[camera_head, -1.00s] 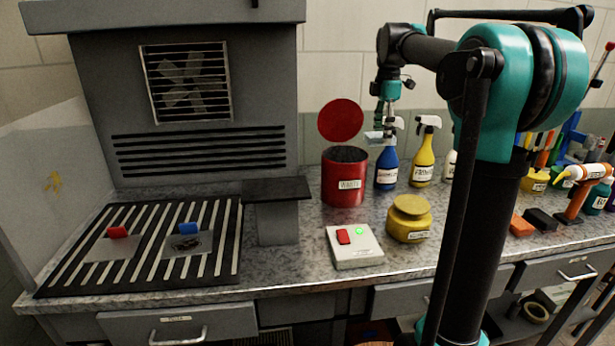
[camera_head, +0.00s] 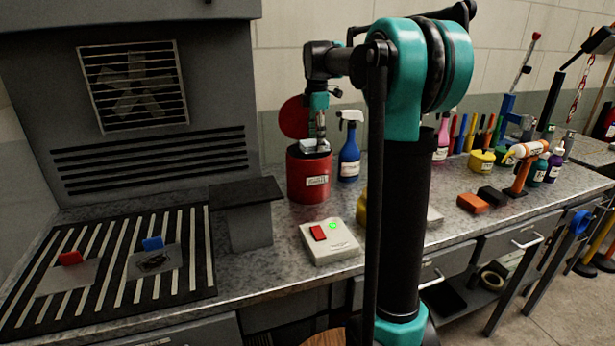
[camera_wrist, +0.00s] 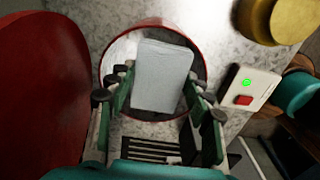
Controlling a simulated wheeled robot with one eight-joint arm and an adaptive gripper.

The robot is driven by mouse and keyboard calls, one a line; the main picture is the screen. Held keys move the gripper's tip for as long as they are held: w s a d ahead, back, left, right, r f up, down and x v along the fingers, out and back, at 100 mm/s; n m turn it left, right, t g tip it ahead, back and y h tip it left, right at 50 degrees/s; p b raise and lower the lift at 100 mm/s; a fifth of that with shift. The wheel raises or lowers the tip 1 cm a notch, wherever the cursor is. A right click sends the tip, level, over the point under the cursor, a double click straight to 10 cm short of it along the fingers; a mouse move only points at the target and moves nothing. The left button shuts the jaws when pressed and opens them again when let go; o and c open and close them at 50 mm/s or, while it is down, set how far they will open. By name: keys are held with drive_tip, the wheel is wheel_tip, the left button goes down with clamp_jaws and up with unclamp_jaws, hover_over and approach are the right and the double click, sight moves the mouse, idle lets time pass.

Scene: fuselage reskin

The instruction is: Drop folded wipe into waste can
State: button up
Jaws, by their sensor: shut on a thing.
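The red waste can (camera_head: 309,180) stands on the bench with its round red lid (camera_head: 294,117) raised behind it. In the wrist view the can's rim (camera_wrist: 203,62) and the lid (camera_wrist: 40,85) both show. My gripper (camera_head: 317,141) is over the can's mouth. It is shut on the folded wipe (camera_wrist: 162,76), a pale grey-white pad that covers much of the opening in the wrist view. The wipe (camera_head: 314,147) is at about rim height in the head view; I cannot tell whether it is above or slightly inside the rim.
A blue spray bottle (camera_head: 349,150) stands right of the can. A switch box (camera_head: 331,241) with a red switch and green light is in front. A yellow jar (camera_wrist: 281,18) is nearby, mostly hidden behind my arm in the head view. A slotted black downdraft plate (camera_head: 190,240) lies left.

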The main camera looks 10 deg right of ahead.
drive_tip(key=shift+f, duration=0.25)
drive_tip(key=o, duration=1.1)
drive_tip(key=shift+r, duration=0.1)
wheel_tip(320, 180, up, 12)
